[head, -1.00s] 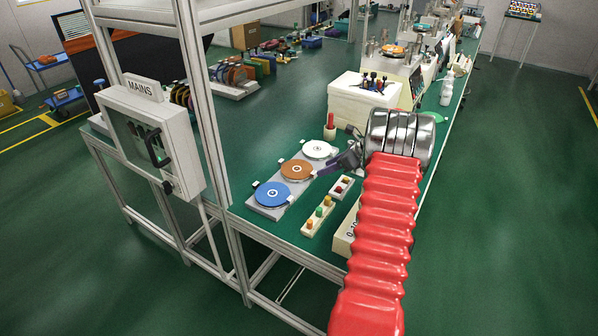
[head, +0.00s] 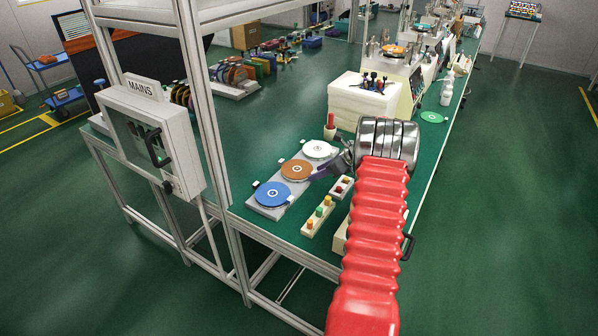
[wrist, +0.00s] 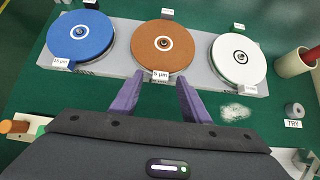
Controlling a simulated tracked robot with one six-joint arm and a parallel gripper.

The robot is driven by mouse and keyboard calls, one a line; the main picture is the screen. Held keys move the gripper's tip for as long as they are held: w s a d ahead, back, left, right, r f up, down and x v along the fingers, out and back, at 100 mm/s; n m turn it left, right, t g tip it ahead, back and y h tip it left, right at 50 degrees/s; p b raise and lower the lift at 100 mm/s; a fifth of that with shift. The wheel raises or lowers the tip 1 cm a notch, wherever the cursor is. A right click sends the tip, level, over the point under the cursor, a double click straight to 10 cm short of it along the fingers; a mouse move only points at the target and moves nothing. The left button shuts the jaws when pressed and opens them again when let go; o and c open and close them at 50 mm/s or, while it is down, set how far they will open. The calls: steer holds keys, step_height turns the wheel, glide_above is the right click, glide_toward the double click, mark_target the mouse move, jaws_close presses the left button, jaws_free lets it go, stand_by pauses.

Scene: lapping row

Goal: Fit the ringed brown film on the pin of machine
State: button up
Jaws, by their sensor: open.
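The brown film (head: 296,169) is a round disc with a white ring around its centre. It lies on a grey rack between a blue disc (head: 271,194) and a white disc (head: 318,149). In the wrist view the brown film (wrist: 180,42) sits straight ahead of my gripper (wrist: 161,84), with a "5 µm" tab at its near edge. My gripper's two purple fingers are apart and empty, with their tips close to the tab; I cannot tell whether they touch it. Machines with pins stand farther along the bench, one (head: 398,68) bearing an orange-topped disc. Which pin is meant is unclear.
Small blocks with coloured knobs (head: 318,216) stand in front of the rack. A red-handled tool in a cup (head: 330,127) and a cream box (head: 362,100) stand behind it. An aluminium post (head: 205,110) rises at the left. A green disc (head: 433,117) lies near the right edge.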

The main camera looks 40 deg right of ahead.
steer(key=shift+c, duration=0.2)
jaws_close()
steer(key=shift+r, duration=0.15)
step_height(320, 180, up, 10)
stand_by(0.7)
steer(key=shift+s, duration=0.1)
stand_by(0.5)
